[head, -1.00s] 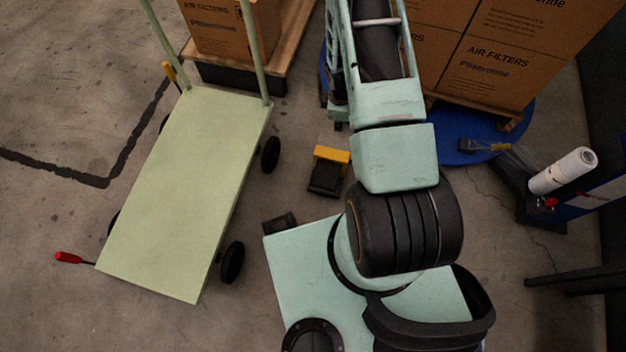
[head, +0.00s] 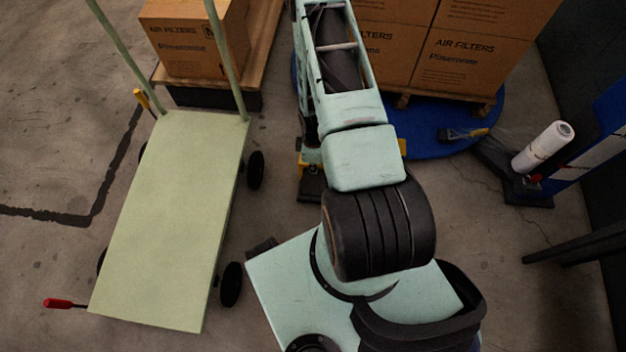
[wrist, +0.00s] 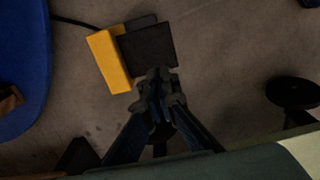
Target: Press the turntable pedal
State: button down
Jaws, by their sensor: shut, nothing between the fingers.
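The pedal (head: 311,186) is a black plate with a yellow part. It sits on the floor, partly hidden behind my arm in the head view. In the wrist view the pedal's black plate (wrist: 148,45) and yellow bar (wrist: 107,62) show clearly. My gripper (wrist: 158,80) is shut and empty, its tips overlapping the near edge of the black plate in the picture. I cannot tell whether they touch it. The blue turntable (head: 430,145) carries stacked boxes and also shows in the wrist view (wrist: 20,60).
A pale green cart (head: 175,215) with dark wheels stands at left. Air filter boxes (head: 460,60) stand on the turntable, and another box (head: 195,40) sits on a pallet behind the cart. A wrap roll (head: 543,147) is at right. Bare floor lies between cart and arm.

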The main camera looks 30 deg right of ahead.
aim_at(313, 185)
notch_tip(313, 185, down, 14)
jog(key=b, duration=0.4)
jog(key=shift+r+b, duration=0.15)
jog(key=shift+b, duration=0.2)
